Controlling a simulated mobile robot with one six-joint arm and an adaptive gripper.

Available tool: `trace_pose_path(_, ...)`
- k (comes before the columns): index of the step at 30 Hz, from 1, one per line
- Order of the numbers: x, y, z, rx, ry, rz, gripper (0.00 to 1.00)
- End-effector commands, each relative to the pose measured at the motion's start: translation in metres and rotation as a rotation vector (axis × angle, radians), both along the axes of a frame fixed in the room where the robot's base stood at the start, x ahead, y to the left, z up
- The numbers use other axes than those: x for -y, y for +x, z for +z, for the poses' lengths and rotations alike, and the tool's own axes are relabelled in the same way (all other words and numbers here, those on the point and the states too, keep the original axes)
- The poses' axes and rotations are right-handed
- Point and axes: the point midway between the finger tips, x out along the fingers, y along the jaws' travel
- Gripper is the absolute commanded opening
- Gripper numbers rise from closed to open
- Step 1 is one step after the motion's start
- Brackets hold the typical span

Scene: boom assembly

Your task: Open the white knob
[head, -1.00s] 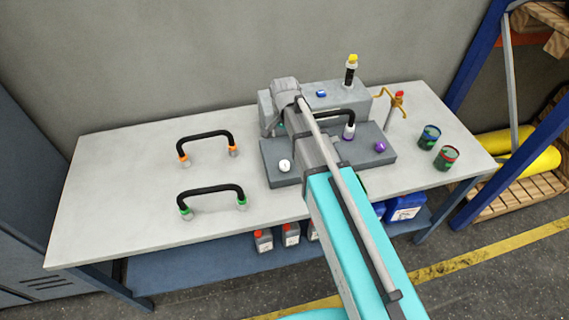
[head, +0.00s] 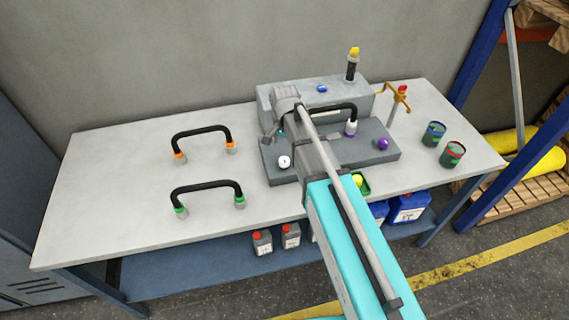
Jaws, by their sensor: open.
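The white knob (head: 284,161) sits on the front left part of the dark grey base block (head: 375,155) on the table. A purple knob (head: 383,143) sits on the right of the same block. A black handle (head: 338,107) with a white and purple end stands between them, partly hidden by my arm.
Two black handles with orange (head: 202,130) and green ends (head: 207,186) stand on the left of the table (head: 110,185). A grey raised block (head: 345,95), a black bottle (head: 352,65), a brass valve (head: 397,97) and two cans (head: 433,133) stand behind and right.

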Motion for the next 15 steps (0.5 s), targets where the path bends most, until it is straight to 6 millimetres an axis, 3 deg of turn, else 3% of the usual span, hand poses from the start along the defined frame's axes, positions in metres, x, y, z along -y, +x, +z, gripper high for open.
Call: trace_pose_path(15,-0.001,0.0,-0.043,0.0,0.0,0.001,0.88)
